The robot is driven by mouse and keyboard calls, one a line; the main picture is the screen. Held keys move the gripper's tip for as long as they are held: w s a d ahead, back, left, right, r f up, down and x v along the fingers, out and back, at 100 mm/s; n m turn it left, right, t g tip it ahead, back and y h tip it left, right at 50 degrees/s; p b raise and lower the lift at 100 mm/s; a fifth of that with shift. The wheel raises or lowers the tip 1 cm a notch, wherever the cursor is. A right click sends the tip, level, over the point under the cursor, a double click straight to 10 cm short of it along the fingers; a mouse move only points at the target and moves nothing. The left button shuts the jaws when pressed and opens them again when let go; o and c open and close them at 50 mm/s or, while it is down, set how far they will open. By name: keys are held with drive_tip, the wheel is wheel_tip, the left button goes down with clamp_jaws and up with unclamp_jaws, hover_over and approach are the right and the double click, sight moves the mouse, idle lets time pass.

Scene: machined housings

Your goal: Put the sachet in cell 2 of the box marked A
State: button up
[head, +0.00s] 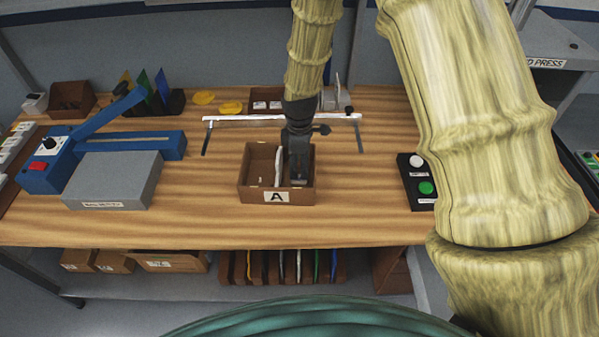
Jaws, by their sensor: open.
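The brown box marked A (251,195) stands in the middle of the wooden table. A thin white upright piece (278,165) shows inside it, near the middle; I cannot tell for sure whether it is the sachet or a divider. My gripper (298,179) is open and points down into the right part of the box, just right of the white piece. The gripper hides much of that side, so I cannot see what lies under it. Cell numbers cannot be read.
A blue sealer (115,147) with a grey block (113,181) stands at left. A white-topped rail (225,119) runs behind the box. A black button panel (412,172) is at right. The tabletop is bare on both sides of the box.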

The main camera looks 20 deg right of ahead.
sight(299, 177)
wheel_tip(299, 177, up, 7)
drive_tip(key=b, duration=0.2)
idle(0.3)
drive_tip(key=shift+r, duration=0.1)
